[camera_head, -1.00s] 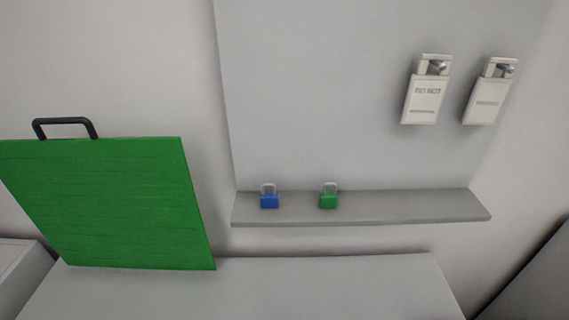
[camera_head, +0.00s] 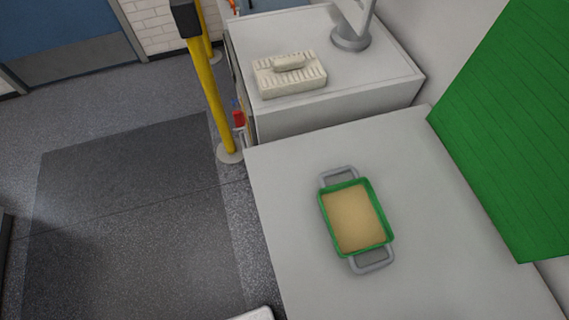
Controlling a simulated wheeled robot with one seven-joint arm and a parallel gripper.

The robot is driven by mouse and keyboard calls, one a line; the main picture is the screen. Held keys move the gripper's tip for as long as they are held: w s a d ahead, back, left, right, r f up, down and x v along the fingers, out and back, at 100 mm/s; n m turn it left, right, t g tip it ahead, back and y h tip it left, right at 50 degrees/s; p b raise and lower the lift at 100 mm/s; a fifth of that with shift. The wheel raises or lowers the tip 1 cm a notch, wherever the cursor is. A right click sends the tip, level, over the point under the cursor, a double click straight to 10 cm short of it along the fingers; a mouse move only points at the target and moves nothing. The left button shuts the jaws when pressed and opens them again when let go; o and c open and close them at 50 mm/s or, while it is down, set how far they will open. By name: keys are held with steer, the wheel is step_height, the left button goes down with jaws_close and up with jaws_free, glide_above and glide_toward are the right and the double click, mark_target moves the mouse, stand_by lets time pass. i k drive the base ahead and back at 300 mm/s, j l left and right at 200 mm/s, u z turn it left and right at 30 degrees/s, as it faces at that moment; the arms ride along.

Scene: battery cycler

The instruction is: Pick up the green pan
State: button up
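The green pan (camera_head: 391,226) sits flat on a light grey worktop (camera_head: 290,210) in the head view, right of the middle. It is a rectangular tray with a green rim and a tan, sand-like filling. A grey loop handle stands at its far end (camera_head: 337,177) and another at its near end (camera_head: 372,264). Nothing touches the pan. My gripper does not show in the head view.
A green board (camera_head: 510,130) leans at the right behind the worktop. A second cabinet (camera_head: 340,104) at the back carries a whitish slotted block (camera_head: 290,78) and a metal stand (camera_head: 350,38). A yellow post (camera_head: 210,95) stands on the left. Open dark floor (camera_head: 130,220) lies left of the worktop.

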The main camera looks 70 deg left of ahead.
mark_target(357, 222)
steer(key=u, duration=1)
steer(key=k+l+z, duration=0.1)
steer(key=z, duration=0.35)
steer(key=k+l, duration=0.05)
steer(key=k, duration=0.05)
